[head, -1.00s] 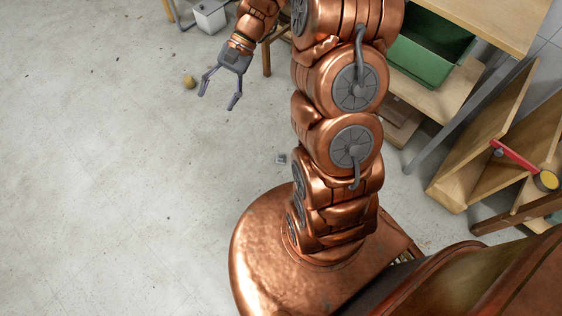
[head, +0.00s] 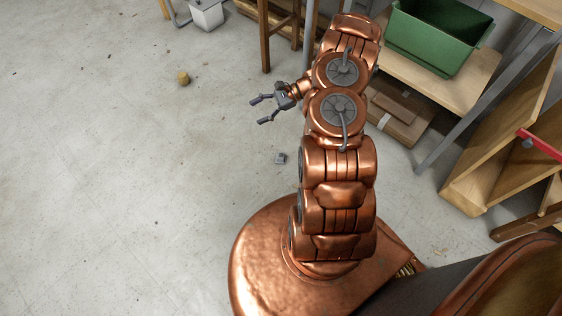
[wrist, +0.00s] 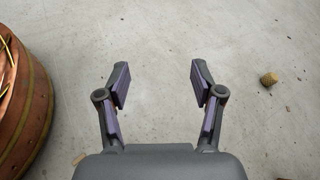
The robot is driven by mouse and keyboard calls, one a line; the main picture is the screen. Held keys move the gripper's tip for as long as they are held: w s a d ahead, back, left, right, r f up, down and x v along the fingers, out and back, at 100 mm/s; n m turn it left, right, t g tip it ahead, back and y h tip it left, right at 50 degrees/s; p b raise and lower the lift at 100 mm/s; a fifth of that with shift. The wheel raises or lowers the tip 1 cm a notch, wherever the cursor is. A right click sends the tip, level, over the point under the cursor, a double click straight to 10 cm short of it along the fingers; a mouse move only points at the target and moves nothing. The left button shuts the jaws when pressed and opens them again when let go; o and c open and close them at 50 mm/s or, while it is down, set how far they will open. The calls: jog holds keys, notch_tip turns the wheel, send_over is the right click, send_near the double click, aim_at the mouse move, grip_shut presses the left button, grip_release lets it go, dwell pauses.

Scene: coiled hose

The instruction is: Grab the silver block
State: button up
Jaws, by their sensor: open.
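The silver block (head: 280,158) is a small grey cube-like piece on the concrete floor, left of my arm's lower part in the head view. I cannot make it out in the wrist view. My gripper (head: 257,112) is open and empty, pointing left, up and slightly left of the block in the head view and apart from it. In the wrist view the two spread fingers (wrist: 160,78) have only bare floor between them.
A small tan lump (head: 183,77) lies on the floor to the left; it also shows in the wrist view (wrist: 269,79). A green bin (head: 433,40), wooden shelving (head: 490,150) and cardboard boxes (head: 395,112) stand on the right. A white container (head: 207,16) is at the back.

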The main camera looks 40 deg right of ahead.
jog(key=s+d+f+m+t+h+b, duration=0.1)
jog(key=s+d+f+m+b, duration=0.15)
jog(key=f, duration=0.55)
jog(key=s+d+f+m+t+b, duration=0.15)
jog(key=d+f, duration=0.25)
jog(key=f, duration=0.4)
jog(key=m+t+h+b, duration=0.2)
jog(key=m+b, duration=0.1)
jog(key=b, duration=0.1)
send_near(281, 155)
jog(key=shift+w+a+f, duration=0.2)
jog(key=shift+w+a, duration=0.05)
jog(key=shift+a, duration=0.35)
jog(key=shift+w+a+f, duration=0.15)
jog(key=shift+w+a, duration=0.1)
jog(key=shift+a, duration=0.35)
jog(key=shift+a+f, duration=0.1)
jog(key=shift+f, duration=0.1)
jog(key=shift+d+b+x, duration=0.2)
jog(key=shift+b+x, duration=0.6)
jog(key=shift+x, duration=0.85)
jog(key=x, duration=0.1)
jog(key=b+x, duration=0.1)
jog(key=x, duration=0.1)
jog(key=b+x, duration=0.1)
jog(key=shift+w+d+f, duration=0.1)
jog(key=shift+w+d, duration=0.05)
jog(key=shift+w, duration=0.25)
grip_shut()
